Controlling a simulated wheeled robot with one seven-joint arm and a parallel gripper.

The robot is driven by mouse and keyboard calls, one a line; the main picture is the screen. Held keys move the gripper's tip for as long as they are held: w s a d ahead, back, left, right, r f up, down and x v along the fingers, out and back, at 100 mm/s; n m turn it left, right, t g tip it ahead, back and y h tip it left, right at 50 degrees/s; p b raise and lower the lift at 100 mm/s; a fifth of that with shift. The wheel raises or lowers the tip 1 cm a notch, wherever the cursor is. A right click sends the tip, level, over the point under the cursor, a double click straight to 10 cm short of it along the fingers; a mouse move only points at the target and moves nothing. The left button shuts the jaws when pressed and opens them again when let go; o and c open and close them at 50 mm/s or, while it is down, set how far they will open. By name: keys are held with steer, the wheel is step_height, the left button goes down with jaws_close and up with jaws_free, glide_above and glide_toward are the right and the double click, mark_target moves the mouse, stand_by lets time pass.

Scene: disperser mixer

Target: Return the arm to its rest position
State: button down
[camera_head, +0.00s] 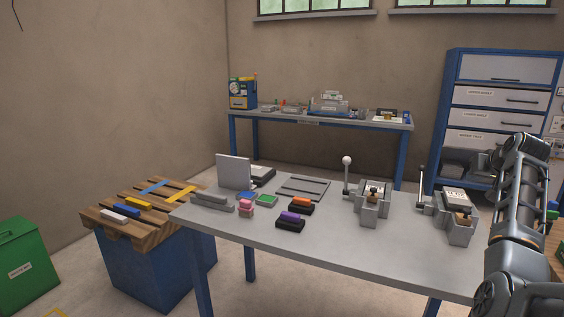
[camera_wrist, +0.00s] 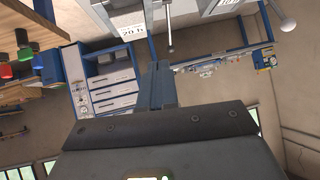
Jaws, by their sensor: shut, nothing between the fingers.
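My arm (camera_head: 518,215) stands folded upright at the right edge of the head view, beside the right end of the grey table (camera_head: 350,250). My gripper (camera_wrist: 163,70) shows in the wrist view with its fingers together and nothing between them. It does not show clearly in the head view. The wrist view is upside down, with the room behind the fingers. A grey machine with a lever and a white label (camera_wrist: 130,22) hangs at the top of that view, apart from the fingers.
Two lever machines (camera_head: 369,203) (camera_head: 455,220) stand on the table's right half. Small coloured blocks on black bases (camera_head: 290,223) lie mid-table. A wooden-topped blue stand (camera_head: 150,265) is at left, a green bin (camera_head: 25,265) further left. A workbench (camera_head: 320,122) and blue cabinet (camera_head: 495,68) stand behind.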

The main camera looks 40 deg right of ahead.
steer(key=w+a+f+n, duration=0.1)
steer(key=w+a+f, duration=0.1)
steer(key=a+f, duration=0.7)
steer(key=w+a+f+n, duration=0.1)
steer(key=w+a+f, duration=0.2)
steer(key=a+f, duration=0.55)
steer(key=s+a+f+n+t, duration=0.2)
steer(key=a+f, duration=0.2)
steer(key=a, duration=0.7)
steer(key=s+a+f+n+t, duration=0.1)
steer(key=s+a+f, duration=0.15)
steer(key=a, duration=0.75)
steer(key=s+a+r+n+t+y, duration=0.1)
steer(key=s+a+n+y, duration=0.1)
steer(key=s+a, duration=0.5)
steer(key=s+a+n+t+y, duration=0.1)
steer(key=s+a+n+t, duration=0.15)
steer(key=a, duration=0.85)
steer(key=s+a+r+n+t+y, duration=0.1)
steer(key=s+a+r+y, duration=0.3)
steer(key=s+a+r, duration=0.7)
step_height(320, 180, up, 2)
steer(key=shift+s+a+n+y, duration=0.35)
steer(key=shift+s+n+y, duration=0.1)
steer(key=shift+s, duration=0.75)
